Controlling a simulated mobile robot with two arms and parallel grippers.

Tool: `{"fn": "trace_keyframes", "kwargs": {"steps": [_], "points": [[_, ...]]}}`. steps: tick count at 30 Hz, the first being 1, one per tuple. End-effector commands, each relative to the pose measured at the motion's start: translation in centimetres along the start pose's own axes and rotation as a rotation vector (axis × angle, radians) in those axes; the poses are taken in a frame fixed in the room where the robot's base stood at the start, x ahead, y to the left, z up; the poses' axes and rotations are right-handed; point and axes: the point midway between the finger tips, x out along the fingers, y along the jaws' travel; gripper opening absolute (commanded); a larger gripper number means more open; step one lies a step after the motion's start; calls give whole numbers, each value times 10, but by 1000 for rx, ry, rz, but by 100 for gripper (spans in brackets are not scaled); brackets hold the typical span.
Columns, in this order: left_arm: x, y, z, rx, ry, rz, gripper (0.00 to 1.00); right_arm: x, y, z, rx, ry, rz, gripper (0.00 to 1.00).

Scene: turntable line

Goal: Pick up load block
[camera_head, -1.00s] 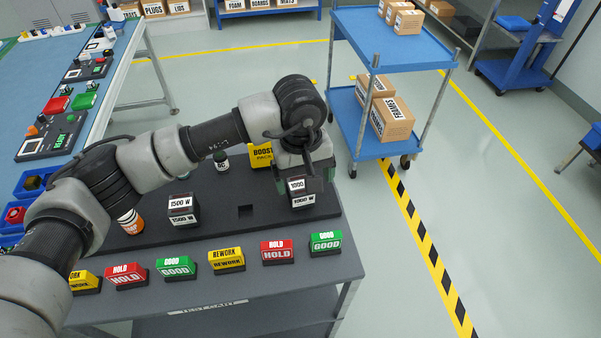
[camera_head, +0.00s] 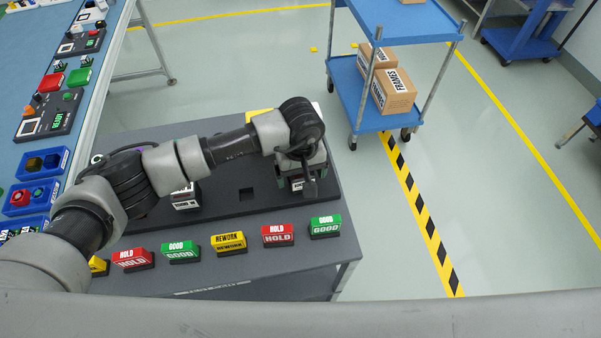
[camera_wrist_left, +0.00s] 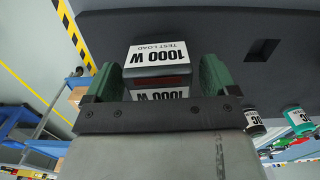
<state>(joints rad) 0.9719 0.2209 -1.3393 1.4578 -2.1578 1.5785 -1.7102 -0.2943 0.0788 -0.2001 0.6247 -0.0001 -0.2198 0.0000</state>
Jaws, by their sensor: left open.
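A black load block (camera_head: 298,185) with white 1000 W labels stands on the right part of the dark board on the cart. My left gripper (camera_head: 296,176) is right above and around it, pointing down, and hides most of it in the head view. In the left wrist view the 1000 W block (camera_wrist_left: 158,57) sits between the two green fingers of my open left gripper (camera_wrist_left: 160,72). Whether the fingers touch it cannot be told. A second load block (camera_head: 186,198), marked 1500 W in the earlier frame, stands to the left, partly behind my arm. My right gripper does not show.
The dark board (camera_head: 222,208) has an empty square hole (camera_head: 247,194) between the blocks. A row of red, green and yellow sign blocks (camera_head: 229,242) lines the cart's front edge. A blue shelf cart (camera_head: 348,76) with boxes stands behind. A workbench (camera_head: 20,165) is at left.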

Motion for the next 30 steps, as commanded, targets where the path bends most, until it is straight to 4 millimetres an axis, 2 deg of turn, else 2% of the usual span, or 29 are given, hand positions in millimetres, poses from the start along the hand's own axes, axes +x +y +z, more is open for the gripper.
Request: {"fn": "trace_keyframes", "kwargs": {"steps": [4, 10, 24, 30], "points": [[10, 0, 0, 0, 0, 0, 87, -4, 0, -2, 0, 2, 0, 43], [12, 0, 0, 1, 1, 1, 87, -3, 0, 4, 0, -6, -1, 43], [11, 0, 0, 0, 1, 1, 17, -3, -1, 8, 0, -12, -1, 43], [10, 1, -1, 0, 2, 3, 16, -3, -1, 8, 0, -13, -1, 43]]}}
